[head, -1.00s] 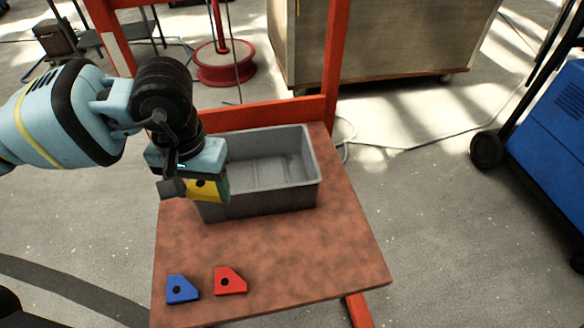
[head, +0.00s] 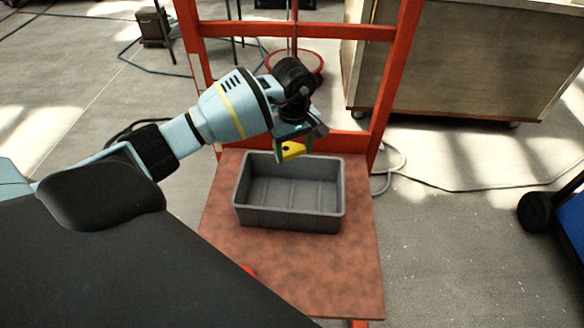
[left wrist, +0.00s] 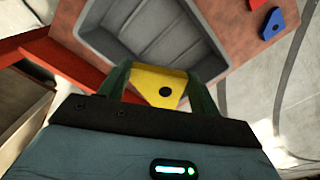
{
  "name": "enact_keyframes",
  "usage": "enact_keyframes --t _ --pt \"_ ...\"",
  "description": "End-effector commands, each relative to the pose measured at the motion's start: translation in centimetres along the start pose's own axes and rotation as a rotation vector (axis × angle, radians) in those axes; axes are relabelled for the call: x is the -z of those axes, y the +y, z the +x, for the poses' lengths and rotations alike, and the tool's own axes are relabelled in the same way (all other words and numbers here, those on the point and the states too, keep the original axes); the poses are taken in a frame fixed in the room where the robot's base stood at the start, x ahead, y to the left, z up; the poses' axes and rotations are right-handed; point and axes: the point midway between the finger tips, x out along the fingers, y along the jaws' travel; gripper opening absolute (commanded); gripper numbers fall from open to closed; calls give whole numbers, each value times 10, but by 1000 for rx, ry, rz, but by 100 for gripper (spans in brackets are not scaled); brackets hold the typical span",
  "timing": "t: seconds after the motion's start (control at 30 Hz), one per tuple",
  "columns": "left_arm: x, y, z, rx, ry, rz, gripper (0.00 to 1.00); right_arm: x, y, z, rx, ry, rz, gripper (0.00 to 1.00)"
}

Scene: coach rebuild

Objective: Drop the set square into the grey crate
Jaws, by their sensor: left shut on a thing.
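My left gripper (head: 291,146) is shut on the yellow set square (head: 296,152), a flat piece with a dark hole. In the left wrist view the set square (left wrist: 147,79) sits between the two fingers (left wrist: 160,76). The grey crate (head: 289,220) stands open and empty on the brown table. In the head view the set square overlaps the crate's back rim, seemingly held above it. In the left wrist view the crate (left wrist: 204,58) lies just beyond the set square. My right gripper is not in view.
A red piece (head: 248,270) on the table (head: 330,270) is mostly hidden by a dark shape in front. It shows with a blue piece (left wrist: 272,22) in the left wrist view. A red frame (head: 385,90) rises behind the table. The table's right front is clear.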

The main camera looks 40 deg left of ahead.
Motion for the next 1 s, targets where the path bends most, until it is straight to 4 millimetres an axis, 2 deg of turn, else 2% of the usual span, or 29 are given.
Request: enact_keyframes --t 0.17,0.47,1.0 --pt "10 -7 2 6 1 -75 38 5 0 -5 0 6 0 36" --pt "10 -8 8 9 0 -80 38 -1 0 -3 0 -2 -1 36" --pt "10 -8 59 11 -1 -78 38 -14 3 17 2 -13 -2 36"
